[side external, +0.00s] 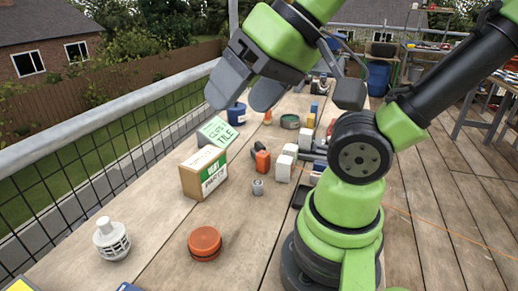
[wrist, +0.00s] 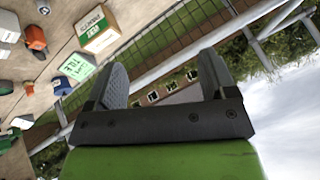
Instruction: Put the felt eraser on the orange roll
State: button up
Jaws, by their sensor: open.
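A low, round orange roll (side external: 205,242) lies flat on the near part of the wooden table in the side view. I cannot tell for certain which object is the felt eraser; several small blocks sit together mid-table, among them a white block (side external: 283,168) and an orange-and-dark piece (side external: 262,161), which also shows in the wrist view (wrist: 36,38). My gripper (side external: 243,93) is raised above the far half of the table, well away from the roll. Its two fingers are apart with nothing between them, as the wrist view (wrist: 165,82) also shows.
A cardboard parts carton (side external: 203,175) stands mid-table, with a green-and-white tile box (side external: 216,130) behind it. A white slotted fitting (side external: 111,240) stands at front left. A mesh railing (side external: 75,165) runs along the left edge. Bare wood surrounds the roll.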

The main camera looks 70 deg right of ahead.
jog(key=w+d+m+g+h, duration=0.2)
jog(key=w+d, duration=0.6)
jog(key=w, duration=0.1)
jog(key=m+g, duration=0.3)
jog(key=g, duration=0.2)
send_over(262, 146)
jog(key=f, duration=2)
jog(key=shift+a+f, duration=0.2)
jog(key=shift+f, duration=0.2)
notch_tip(262, 146, down, 4)
jog(key=shift+r, duration=0.15)
jog(key=shift+d+f, duration=0.2)
jog(key=shift+f, duration=2.9)
jog(key=c, duration=1.1)
